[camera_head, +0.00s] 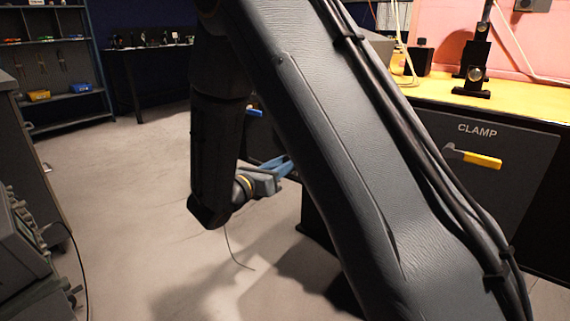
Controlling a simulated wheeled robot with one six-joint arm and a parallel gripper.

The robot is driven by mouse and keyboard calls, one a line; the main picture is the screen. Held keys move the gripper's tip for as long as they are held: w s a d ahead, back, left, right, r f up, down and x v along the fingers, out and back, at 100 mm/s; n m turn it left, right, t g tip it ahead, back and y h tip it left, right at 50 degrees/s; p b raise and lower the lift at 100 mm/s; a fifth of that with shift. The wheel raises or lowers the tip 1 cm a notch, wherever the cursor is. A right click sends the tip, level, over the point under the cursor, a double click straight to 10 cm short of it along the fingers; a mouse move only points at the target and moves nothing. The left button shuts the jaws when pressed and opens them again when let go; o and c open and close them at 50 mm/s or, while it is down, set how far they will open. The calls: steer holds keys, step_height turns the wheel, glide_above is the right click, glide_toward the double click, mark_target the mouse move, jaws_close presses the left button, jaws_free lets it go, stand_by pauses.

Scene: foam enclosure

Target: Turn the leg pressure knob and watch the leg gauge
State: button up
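My gripper (279,169), with blue fingers, is low in the middle of the camera_head view, at the end of my wrist. My large grey arm link crosses in front and hides part of the area around its fingertips. I cannot tell whether it is open or shut, or whether it touches anything. I do not see a knob or gauge marked for the leg; my arm covers much of the middle of the view.
A dark panel marked CLAMP (490,160) with a yellow lever (475,158) is at the right, below a yellow worktop (500,102). Grey equipment (25,250) stands at the left edge. Shelves (48,62) and a dark table (150,57) are at the back. The pale floor (110,170) between is mostly open.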

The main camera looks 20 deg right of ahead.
steer(key=shift+m+p, duration=0.55)
steer(key=shift+m, duration=2.75)
steer(key=o, duration=1)
steer(key=shift+o, duration=0.2)
steer(key=shift+a, duration=0.15)
steer(key=p+v, duration=0.1)
steer(key=v, duration=0.6)
steer(key=shift+s+a, duration=0.25)
